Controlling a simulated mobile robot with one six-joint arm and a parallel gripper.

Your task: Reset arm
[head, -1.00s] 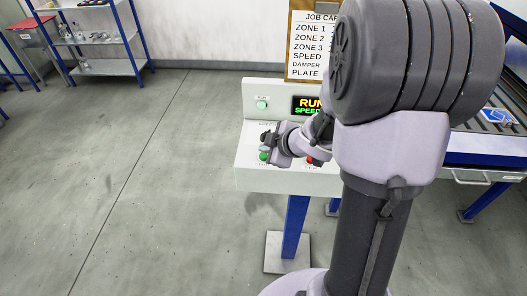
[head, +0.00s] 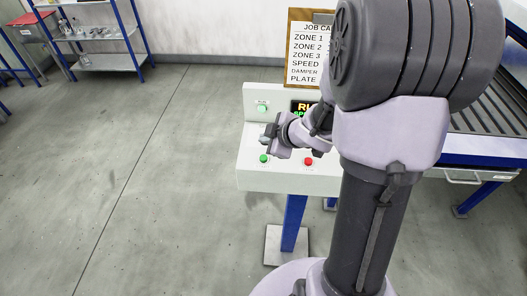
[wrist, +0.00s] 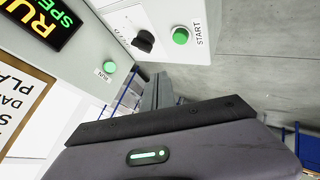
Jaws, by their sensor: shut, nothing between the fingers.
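My gripper (head: 268,140) hangs in front of the white control console (head: 285,179), above its top panel and apart from the buttons. In the wrist view its fingers (wrist: 158,88) are shut with nothing between them. The green start button (head: 264,158) and the red button (head: 308,161) show on the panel below the gripper. In the wrist view the green start button (wrist: 181,36) lies beside a black knob (wrist: 144,41). A green run lamp (wrist: 109,67) is lit on the upright face.
The display (wrist: 43,18) is partly hidden by my arm in the head view. A job card (head: 309,48) stands behind the console. A roller conveyor (head: 490,130) is at the right. A blue shelf (head: 108,62) stands back left. The floor left of the console is clear.

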